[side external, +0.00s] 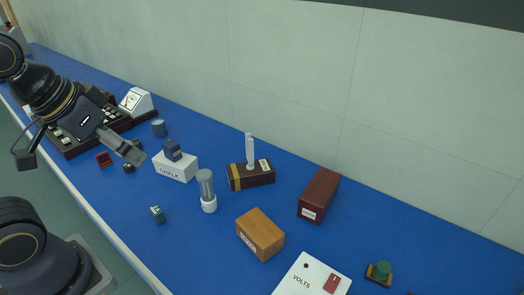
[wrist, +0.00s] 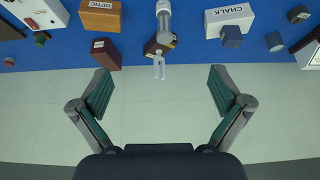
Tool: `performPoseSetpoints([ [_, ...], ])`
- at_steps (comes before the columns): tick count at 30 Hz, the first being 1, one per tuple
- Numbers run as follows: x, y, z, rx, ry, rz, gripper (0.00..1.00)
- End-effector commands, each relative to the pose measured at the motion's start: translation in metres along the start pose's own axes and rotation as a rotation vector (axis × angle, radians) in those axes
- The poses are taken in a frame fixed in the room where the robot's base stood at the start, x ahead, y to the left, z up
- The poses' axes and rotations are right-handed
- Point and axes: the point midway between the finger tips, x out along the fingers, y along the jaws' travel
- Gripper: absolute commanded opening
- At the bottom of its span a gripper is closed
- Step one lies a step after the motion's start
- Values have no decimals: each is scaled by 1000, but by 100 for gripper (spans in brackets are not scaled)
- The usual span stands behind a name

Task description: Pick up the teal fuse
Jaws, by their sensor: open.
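The teal fuse appears to be the small teal block (side external: 157,215) with pale markings, lying on the blue bench near its front edge in the side view. I cannot make it out in the wrist view. My gripper (side external: 133,157) is above the bench, up and to the left of the teal block in the side view, and apart from it. In the wrist view my gripper (wrist: 160,92) is open, its two green-padded fingers wide apart with nothing between them.
A white CHALK box (side external: 175,167) carries a dark blue block (side external: 172,150). A glass tube (side external: 207,190) stands right of the teal block. Beyond are a wooden box (side external: 260,235), a dark red box (side external: 319,196) and a white VOLTS panel (side external: 309,278). Bench around the teal block is clear.

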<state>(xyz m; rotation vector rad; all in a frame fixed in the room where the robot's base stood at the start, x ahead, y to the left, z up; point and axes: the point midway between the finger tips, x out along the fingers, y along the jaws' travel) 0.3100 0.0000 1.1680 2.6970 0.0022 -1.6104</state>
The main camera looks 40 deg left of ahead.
Motion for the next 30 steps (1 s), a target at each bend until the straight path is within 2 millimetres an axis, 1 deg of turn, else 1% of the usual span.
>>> performPoseSetpoints([
  [2, 0, 0, 0, 8, 0, 0, 99],
  [6, 0, 0, 0, 5, -1, 1, 84],
  [7, 0, 0, 0, 5, -1, 1, 87],
  [12, 0, 0, 0, 3, -2, 1, 71],
  [20, 0, 0, 0, 4, -2, 1, 71],
  [22, 0, 0, 0, 28, -5, 0, 71],
  [23, -2, -1, -2, 53, 0, -2, 71],
  [24, -5, -2, -9, 99, 1, -8, 71],
  [26, 0, -6, -16, 139, -39, -18, 71],
  [28, 10, -12, -24, 177, -101, -27, 71],
  [30, 26, -21, -32, 208, -183, -34, 71],
])
